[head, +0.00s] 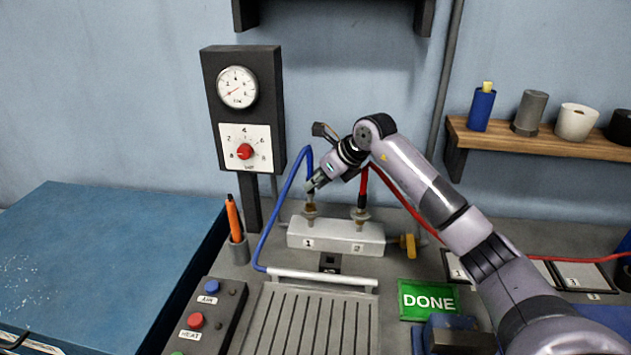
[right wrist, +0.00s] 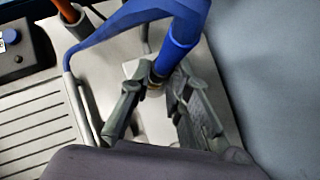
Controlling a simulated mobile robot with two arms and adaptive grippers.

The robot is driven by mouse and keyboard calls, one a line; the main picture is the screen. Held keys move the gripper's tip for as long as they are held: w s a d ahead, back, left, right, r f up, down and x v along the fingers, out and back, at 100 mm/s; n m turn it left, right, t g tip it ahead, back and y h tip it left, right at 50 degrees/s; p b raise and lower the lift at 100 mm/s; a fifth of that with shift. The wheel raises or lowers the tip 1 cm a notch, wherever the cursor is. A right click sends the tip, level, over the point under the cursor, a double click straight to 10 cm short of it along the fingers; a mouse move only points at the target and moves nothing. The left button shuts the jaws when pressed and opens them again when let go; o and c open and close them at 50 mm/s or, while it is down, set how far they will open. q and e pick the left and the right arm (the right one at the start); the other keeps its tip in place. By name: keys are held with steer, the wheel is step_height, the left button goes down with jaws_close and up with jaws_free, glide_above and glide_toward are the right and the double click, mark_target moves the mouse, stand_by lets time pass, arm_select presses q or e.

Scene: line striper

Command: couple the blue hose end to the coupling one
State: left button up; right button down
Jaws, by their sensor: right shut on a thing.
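The blue hose (head: 283,205) rises from the left end of a pale bar and arches over to a dark end above coupling one (head: 310,211). Coupling one is the brassy fitting over the mark "1" on the grey block (head: 335,236). My right gripper (head: 316,185) is shut on the blue hose end, which points down at coupling one. In the right wrist view the blue hose (right wrist: 180,45) passes between my two fingers (right wrist: 155,105). Whether the end is seated or just above the fitting I cannot tell. My left gripper is not in view.
A red hose (head: 395,192) stands on coupling two (head: 360,214), just right of my gripper. A yellow valve handle (head: 408,245) sticks out at the block's right. A gauge panel (head: 243,110) stands behind left. A green DONE button (head: 428,300) lies in front right.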

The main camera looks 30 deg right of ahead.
mark_target(314, 194)
steer(key=shift+s+f+b, duration=0.1)
steer(key=shift+f+b, duration=1.15)
steer(key=shift+f, duration=0.5)
stand_by(1.2)
steer(key=c, duration=1.4)
jaws_free()
steer(key=o, duration=0.3)
steer(key=shift+p+v, duration=0.4)
steer(key=shift+v, duration=0.4)
steer(key=shift+p+v, duration=0.75)
steer(key=shift+v, duration=1.95)
steer(key=shift+r, duration=0.1)
